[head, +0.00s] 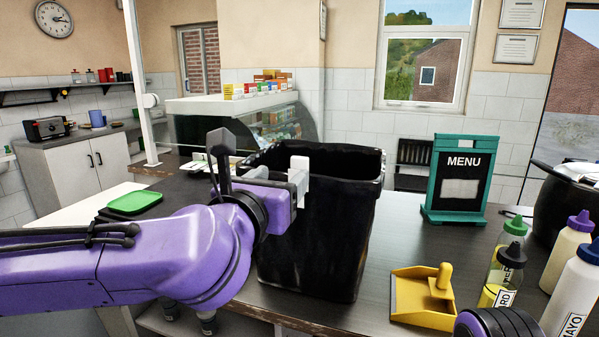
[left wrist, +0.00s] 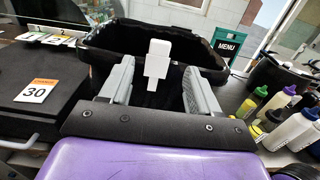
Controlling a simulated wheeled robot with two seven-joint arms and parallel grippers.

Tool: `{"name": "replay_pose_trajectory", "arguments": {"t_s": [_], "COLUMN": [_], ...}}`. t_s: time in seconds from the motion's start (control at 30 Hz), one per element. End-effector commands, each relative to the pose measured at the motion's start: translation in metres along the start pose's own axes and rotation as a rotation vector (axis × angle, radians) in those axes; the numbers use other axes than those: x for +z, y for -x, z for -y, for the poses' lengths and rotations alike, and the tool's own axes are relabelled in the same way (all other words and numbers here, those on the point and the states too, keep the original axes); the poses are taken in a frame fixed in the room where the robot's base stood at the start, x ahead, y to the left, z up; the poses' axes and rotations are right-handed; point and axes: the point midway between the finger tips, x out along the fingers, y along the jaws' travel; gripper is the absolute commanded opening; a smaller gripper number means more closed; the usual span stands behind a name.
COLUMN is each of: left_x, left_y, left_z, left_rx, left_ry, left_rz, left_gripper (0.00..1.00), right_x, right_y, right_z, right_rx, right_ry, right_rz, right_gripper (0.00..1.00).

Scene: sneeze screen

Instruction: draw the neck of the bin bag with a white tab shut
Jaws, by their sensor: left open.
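The black bin bag (head: 325,235) stands upright and open-mouthed on the dark counter. Its white tab (head: 299,164) is at the near left part of the rim. The tab also shows in the left wrist view (left wrist: 158,52), hanging over the rim. My left gripper (head: 297,190) is at the near side of the bag, by the tab. In the left wrist view its two grey fingers (left wrist: 158,78) are apart, one on each side of the tab, with space between them and it. I cannot tell how deep the tab sits between them.
A yellow dustpan (head: 422,305) lies right of the bag. A green menu board (head: 461,185) and several sauce bottles (head: 568,250) stand further right. A green tray (head: 134,203) lies at left. A glass display case (head: 262,120) is behind.

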Motion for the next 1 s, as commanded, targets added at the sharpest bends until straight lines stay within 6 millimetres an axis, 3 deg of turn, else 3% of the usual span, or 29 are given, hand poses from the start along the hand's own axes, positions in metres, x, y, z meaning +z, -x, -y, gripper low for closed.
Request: {"name": "replay_pose_trajectory", "arguments": {"t_s": [0.4,0.53,0.8,1.0], "left_x": [0.000,-0.002,-0.004,-0.004], "left_y": [-0.086,-0.097,-0.099,-0.099], "left_z": [0.001,0.001,0.001,0.001], "left_rx": [-0.001,0.000,-0.001,-0.001], "left_ry": [-0.006,-0.007,-0.008,-0.008], "left_rz": [-0.006,-0.006,-0.005,-0.006], "left_gripper": [0.62,0.62,0.62,0.00], "right_x": [-0.013,-0.014,-0.014,-0.014], "right_y": [0.031,0.034,0.033,0.033], "right_z": [-0.003,-0.003,-0.003,-0.003], "right_rx": [0.000,0.000,0.000,0.000], "right_ry": [0.000,0.000,0.000,0.000], "right_rz": [0.000,0.000,0.000,0.000], "right_gripper": [0.43,0.43,0.43,0.43]}}
